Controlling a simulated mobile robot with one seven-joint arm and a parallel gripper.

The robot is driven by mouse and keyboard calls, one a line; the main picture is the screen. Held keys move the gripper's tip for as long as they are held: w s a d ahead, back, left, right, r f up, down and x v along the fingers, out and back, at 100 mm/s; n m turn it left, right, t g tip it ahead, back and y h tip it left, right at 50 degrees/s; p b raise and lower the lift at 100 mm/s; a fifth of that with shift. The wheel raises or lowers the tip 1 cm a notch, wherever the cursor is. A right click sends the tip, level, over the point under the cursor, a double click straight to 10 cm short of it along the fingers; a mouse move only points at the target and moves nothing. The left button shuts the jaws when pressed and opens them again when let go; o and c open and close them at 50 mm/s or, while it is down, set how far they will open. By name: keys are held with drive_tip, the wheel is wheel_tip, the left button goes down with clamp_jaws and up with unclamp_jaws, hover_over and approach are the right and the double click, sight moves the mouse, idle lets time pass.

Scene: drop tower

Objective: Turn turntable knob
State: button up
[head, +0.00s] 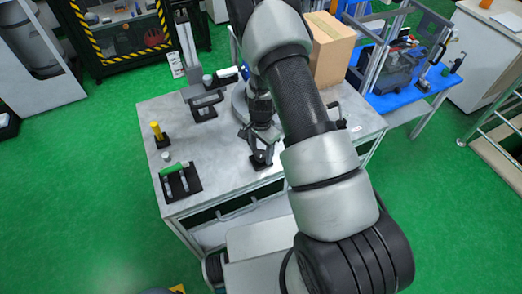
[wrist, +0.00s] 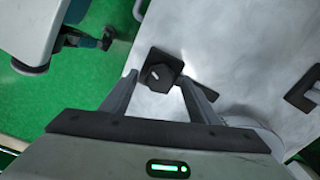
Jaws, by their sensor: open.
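A black round knob (wrist: 160,76) with a white mark on top sits on a dark square base (wrist: 157,54) on the grey metal table. In the head view the dark base (head: 261,163) is near the table's front edge, and the knob is mostly hidden by my gripper (head: 262,150). My gripper is just above it, pointing down. In the wrist view the open fingers of my gripper (wrist: 158,84) stand on either side of the knob, with gaps visible, and nothing is held.
On the table's left are a yellow-topped post (head: 156,130) and a green-handled fixture (head: 173,169). A dark bracket device (head: 205,105) stands behind. A cardboard box (head: 331,50) is at the back right. Bare tabletop (head: 222,140) lies left of my gripper.

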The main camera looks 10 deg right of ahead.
drive_tip(key=c, duration=1)
drive_tip(key=shift+c, duration=0.2)
drive_tip(key=shift+f+b, duration=0.1)
drive_tip(key=shift+b, duration=0.2)
drive_tip(key=n+b, duration=0.3)
drive_tip(key=shift+f+n, duration=0.1)
drive_tip(key=shift+n, duration=0.3)
drive_tip(key=shift+n+b, duration=1.35)
drive_tip(key=shift+n, duration=0.85)
